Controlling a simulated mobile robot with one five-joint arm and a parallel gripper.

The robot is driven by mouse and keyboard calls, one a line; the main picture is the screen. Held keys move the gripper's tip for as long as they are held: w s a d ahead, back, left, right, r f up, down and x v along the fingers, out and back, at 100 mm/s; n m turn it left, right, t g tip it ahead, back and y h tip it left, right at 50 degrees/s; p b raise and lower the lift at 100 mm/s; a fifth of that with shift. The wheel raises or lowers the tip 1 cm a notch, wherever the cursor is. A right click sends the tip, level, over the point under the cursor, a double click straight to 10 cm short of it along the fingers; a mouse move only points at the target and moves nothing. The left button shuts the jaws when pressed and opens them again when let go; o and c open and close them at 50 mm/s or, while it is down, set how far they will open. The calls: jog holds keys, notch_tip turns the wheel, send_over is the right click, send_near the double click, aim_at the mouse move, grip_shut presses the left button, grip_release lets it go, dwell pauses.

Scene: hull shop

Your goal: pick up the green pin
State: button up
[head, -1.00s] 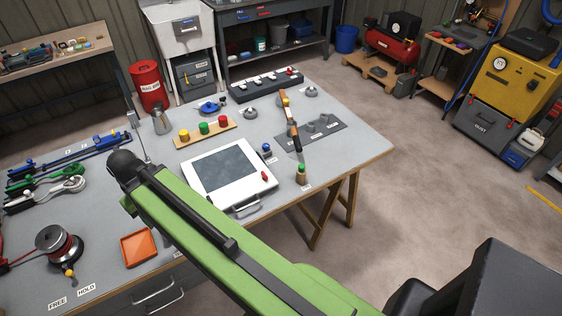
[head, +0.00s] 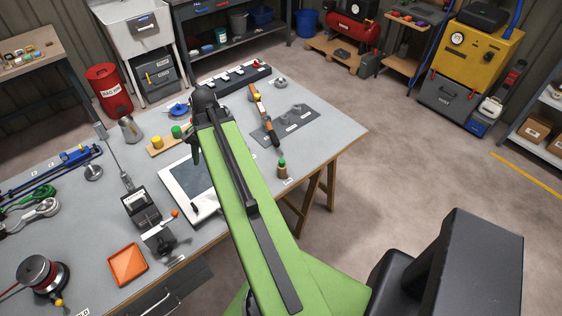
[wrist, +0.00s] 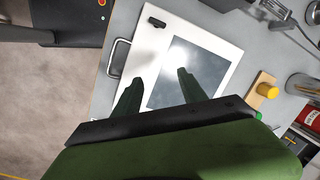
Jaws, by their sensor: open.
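A green pin (head: 177,131) stands on a wooden strip (head: 156,150), to the right of a yellow pin (head: 157,142), in the head view. The yellow pin also shows in the wrist view (wrist: 268,91). A separate brown peg with a green top (head: 282,168) stands near the table's right front edge. In the wrist view my gripper (wrist: 158,76) is open and empty, its fingers above a white panel with a dark screen (wrist: 142,38). In the head view my arm hides most of the gripper.
A grey plate (head: 298,122) and a long brown-handled tool (head: 266,121) lie right of my arm. An orange tray (head: 128,264) and a small clamp-like device (head: 160,238) are at front left. Bare floor lies beyond the table's right edge.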

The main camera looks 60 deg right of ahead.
jog(key=s+d+r+m+t+p, duration=0.1)
jog(key=s+d+m, duration=0.3)
jog(key=d, duration=0.3)
jog(key=s+d+r+m, duration=0.2)
jog(key=s+d+m, duration=0.2)
jog(key=s+d, duration=0.15)
jog(key=m+t+p, duration=0.2)
jog(key=m, duration=0.7)
send_near(283, 161)
jog(key=b+x, duration=0.4)
jog(key=b, duration=0.7)
jog(key=shift+w+a+b, duration=0.15)
jog(key=shift+b, duration=0.2)
jog(key=b+x, duration=0.5)
jog(key=shift+f, duration=0.15)
grip_shut()
